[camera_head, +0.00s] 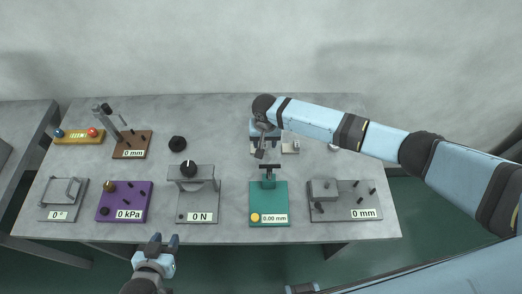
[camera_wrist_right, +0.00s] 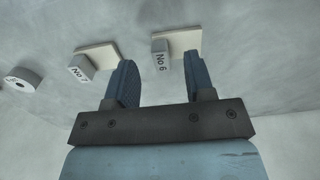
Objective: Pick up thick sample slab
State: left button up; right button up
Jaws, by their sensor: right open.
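Two pale flat slabs lie on the table in the right wrist view. One has a grey block marked No 6 (camera_wrist_right: 184,40); the other has a grey block marked No 7 (camera_wrist_right: 97,56). I cannot tell which is thicker. My right gripper (camera_wrist_right: 160,72) is open and empty, its fingertips near the No 6 slab. In the head view, my right gripper (camera_head: 262,146) hangs over the back of the table and mostly hides one slab; the other slab (camera_head: 291,148) shows to its right. My left gripper (camera_head: 163,242) is open and empty at the front edge.
A teal press (camera_head: 284,204) marked 0.00 mm, a grey 0 N stand (camera_head: 198,206), a purple 0 kPa plate (camera_head: 124,202) and a grey 0 mm fixture (camera_head: 345,199) line the front.

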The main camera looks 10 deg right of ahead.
aim_at(265, 147)
notch_tip(265, 147, down, 4)
jog(key=b, duration=0.3)
jog(key=shift+b, duration=0.3)
jog(key=shift+r, duration=0.1)
jog(key=shift+c, duration=0.5)
grip_shut()
jog(key=shift+r, duration=0.2)
